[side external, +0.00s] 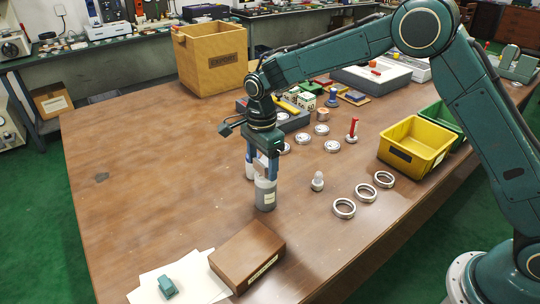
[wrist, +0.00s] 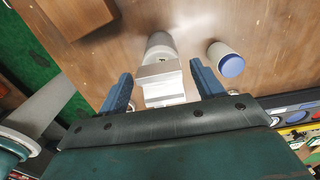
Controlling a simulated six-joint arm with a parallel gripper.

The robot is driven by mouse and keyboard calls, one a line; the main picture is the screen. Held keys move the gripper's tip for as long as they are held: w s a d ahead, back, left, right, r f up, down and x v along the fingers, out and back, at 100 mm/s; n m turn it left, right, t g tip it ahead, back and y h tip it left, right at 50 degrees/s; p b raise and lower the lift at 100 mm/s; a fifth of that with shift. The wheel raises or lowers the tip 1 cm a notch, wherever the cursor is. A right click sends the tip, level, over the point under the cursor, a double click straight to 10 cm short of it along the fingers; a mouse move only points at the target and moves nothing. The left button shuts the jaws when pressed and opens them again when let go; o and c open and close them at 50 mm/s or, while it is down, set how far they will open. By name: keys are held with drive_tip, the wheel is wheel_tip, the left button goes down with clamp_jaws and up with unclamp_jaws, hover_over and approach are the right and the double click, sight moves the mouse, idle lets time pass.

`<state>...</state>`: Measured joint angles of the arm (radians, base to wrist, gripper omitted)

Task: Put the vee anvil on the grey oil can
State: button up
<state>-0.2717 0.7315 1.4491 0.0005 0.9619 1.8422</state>
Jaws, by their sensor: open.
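The grey oil can (side external: 265,196) stands upright on the wooden table, with a pale label on its side. In the wrist view the can (wrist: 159,46) shows just beyond the vee anvil. The vee anvil (wrist: 161,84) is a silver-grey block with a stepped top, and it appears to sit on the can's top. My gripper (wrist: 162,88) has its two blue fingers apart, one on each side of the anvil, with gaps visible. In the side view my gripper (side external: 262,172) is right above the can, and its fingers partly hide the anvil.
A white cylinder with a blue cap (wrist: 227,59) stands close beside the can. A brown box (side external: 247,256) lies nearer the front edge.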

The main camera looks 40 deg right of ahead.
sight(263, 163)
wheel_tip(263, 163, up, 12)
idle(0.6)
idle(0.5)
drive_tip(key=s+d+r+n+t, duration=0.2)
drive_tip(key=s+d+r+n, duration=0.35)
drive_tip(key=s, duration=0.25)
drive_tip(key=s+d+r+n+t, duration=0.1)
drive_tip(key=s+d+r+n, duration=0.4)
drive_tip(key=s, duration=0.4)
drive_tip(key=s+d+f+n+t, duration=0.1)
drive_tip(key=s+d+f+n, duration=0.1)
drive_tip(key=s, duration=0.6)
drive_tip(key=s+d+f+n+t, duration=0.1)
drive_tip(key=s+d+f+n, duration=0.1)
drive_tip(key=s+n, duration=0.3)
drive_tip(key=s, duration=0.4)
drive_tip(key=shift+t, duration=0.3)
